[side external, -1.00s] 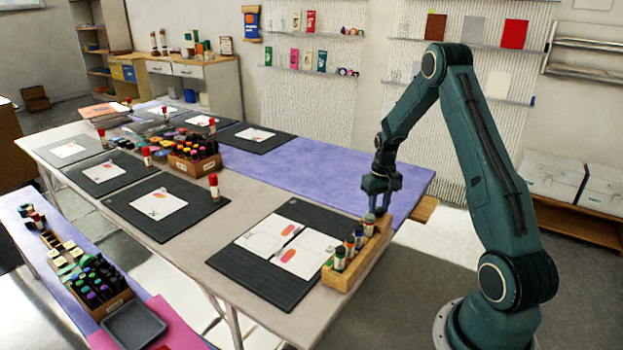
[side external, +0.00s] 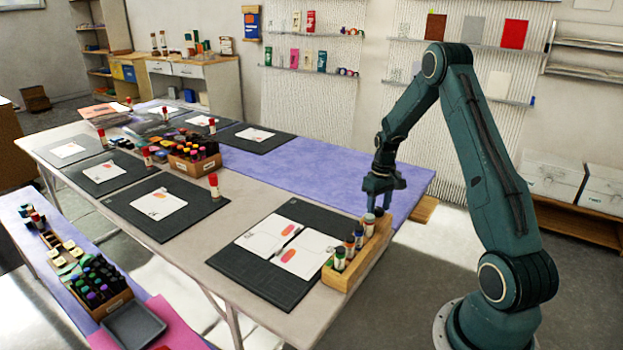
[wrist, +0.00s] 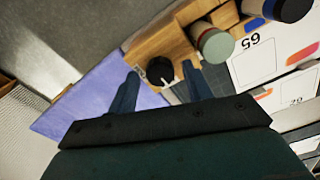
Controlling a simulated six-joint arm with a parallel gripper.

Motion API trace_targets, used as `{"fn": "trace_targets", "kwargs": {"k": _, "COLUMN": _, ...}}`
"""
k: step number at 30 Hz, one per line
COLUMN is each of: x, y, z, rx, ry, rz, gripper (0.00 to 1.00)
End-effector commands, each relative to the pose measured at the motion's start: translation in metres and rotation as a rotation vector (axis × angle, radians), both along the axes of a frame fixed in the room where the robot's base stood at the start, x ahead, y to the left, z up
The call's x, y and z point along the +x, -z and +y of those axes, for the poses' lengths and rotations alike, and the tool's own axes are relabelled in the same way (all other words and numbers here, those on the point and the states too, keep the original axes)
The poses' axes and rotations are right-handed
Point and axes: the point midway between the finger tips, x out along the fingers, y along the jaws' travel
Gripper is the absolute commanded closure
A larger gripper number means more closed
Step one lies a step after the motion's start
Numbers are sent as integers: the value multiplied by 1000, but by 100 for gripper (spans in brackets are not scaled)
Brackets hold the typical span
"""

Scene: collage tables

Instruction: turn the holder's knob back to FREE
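The wooden holder (side external: 365,258) stands at the right edge of the near table, with several capped sticks in a row. In the wrist view, the holder (wrist: 165,45) shows a round black knob (wrist: 160,70) at its end. My gripper (side external: 379,205) is at the far end of the holder. In the wrist view its two fingers are apart, one on each side of the knob, and a gap shows on both sides. I cannot make out a FREE mark or which way the knob points. In the side view the gripper partly covers the knob.
A grey-capped stick (wrist: 214,45) stands close beside the knob, with a black-capped one (wrist: 286,8) beyond it. A dark mat (side external: 225,262) with printed cards lies left of the holder. Purple cloth (side external: 300,170) covers the table behind.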

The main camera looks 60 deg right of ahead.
Motion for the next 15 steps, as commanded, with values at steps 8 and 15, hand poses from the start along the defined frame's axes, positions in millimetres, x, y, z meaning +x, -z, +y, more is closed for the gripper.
{"fn": "trace_targets", "kwargs": {"k": 8, "x": 0, "y": 1, "z": 0, "rx": 2, "ry": 1, "rz": 1, "gripper": 48}}
{"fn": "trace_targets", "kwargs": {"k": 15, "x": 0, "y": -7, "z": 0, "rx": 0, "ry": 1, "rz": 0, "gripper": 48}}
